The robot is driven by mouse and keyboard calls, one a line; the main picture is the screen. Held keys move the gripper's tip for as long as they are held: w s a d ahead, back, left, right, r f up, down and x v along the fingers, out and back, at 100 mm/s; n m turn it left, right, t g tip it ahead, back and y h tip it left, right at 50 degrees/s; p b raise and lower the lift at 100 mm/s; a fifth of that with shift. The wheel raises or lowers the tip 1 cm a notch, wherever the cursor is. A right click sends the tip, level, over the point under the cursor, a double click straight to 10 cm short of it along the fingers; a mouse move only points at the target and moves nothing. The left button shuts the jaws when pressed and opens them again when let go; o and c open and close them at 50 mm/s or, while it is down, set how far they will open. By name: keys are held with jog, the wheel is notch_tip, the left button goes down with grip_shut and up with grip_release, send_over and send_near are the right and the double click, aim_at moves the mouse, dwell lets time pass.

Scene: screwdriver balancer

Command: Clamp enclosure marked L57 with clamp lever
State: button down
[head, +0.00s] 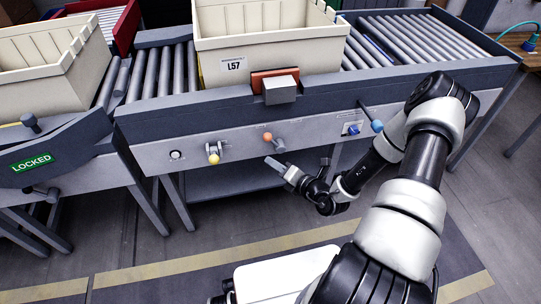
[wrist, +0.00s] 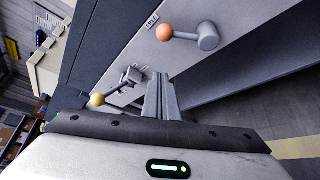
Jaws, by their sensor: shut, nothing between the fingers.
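The enclosure marked L57 (head: 265,52) is a cream ribbed bin on the roller conveyor, its label facing me. Below it, a lever with an orange knob (head: 267,137) sticks out from the grey front panel. In the wrist view this orange-knobbed lever (wrist: 185,35) lies beside a "FREE" label; I cannot read any clamp name. An orange-and-grey block (head: 278,89) sits on the rail against the bin's front. My gripper (head: 274,162) is just below the orange lever, apart from it. In the wrist view its fingers (wrist: 161,82) are together and empty.
A yellow-knobbed lever (head: 214,153) is left of the orange one and a blue-knobbed lever (head: 375,126) is right. A second cream bin (head: 50,65) stands at left, above a green "LOCKED" sign (head: 30,161). Open floor lies in front of the conveyor.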

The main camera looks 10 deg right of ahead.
aim_at(274, 142)
jog(key=b+x, duration=0.2)
jog(key=x, duration=0.7)
jog(key=d+r, duration=0.2)
jog(key=d, duration=0.1)
jog(key=shift+w+d+b, duration=0.1)
jog(key=shift+w+b, duration=0.25)
jog(key=shift+b, duration=0.05)
